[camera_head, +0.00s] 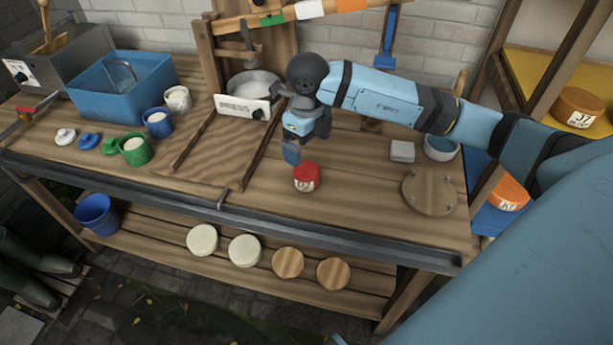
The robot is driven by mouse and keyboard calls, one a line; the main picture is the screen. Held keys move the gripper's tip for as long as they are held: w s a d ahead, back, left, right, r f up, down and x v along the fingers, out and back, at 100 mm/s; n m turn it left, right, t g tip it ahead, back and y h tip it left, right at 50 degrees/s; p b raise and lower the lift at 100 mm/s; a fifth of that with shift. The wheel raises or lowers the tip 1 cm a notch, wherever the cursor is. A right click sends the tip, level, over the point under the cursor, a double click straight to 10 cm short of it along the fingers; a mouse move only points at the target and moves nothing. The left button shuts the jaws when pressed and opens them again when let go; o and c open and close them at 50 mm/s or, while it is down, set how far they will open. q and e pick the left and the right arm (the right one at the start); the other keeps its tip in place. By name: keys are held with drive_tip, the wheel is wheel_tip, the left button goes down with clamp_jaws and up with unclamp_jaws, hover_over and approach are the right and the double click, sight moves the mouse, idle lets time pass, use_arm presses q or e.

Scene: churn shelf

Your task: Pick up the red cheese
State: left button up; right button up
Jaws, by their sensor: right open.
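My right gripper (293,150) points down just behind and a little left of the cheese in the picture. It is open and appears apart from the cheese. The exact gap and height between them are hard to tell. My left gripper is not in view.
A press with a white sign (241,107) and a white bowl stands behind. A blue tub (122,85) and several small pots fill the left. At the right are a round wooden board (429,192), a grey block (402,151) and a bowl (441,148). Cheese rounds lie on the lower shelf.

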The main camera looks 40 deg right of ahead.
sight(305, 168)
wheel_tip(305, 168, down, 4)
drive_tip(key=shift+r, duration=0.25)
drive_tip(key=f, duration=0.4)
drive_tip(key=shift+s+a+f, duration=0.1)
drive_tip(key=shift+a, duration=0.3)
drive_tip(key=shift+f, duration=0.4)
drive_tip(key=c, duration=1.1)
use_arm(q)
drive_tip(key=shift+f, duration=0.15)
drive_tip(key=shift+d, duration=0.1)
use_arm(e)
drive_tip(key=shift+r, duration=0.15)
drive_tip(key=shift+r, duration=0.5)
use_arm(q)
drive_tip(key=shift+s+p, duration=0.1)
drive_tip(key=shift+p, duration=0.3)
use_arm(e)
wheel_tip(305, 168, up, 19)
drive_tip(key=shift+f, duration=0.1)
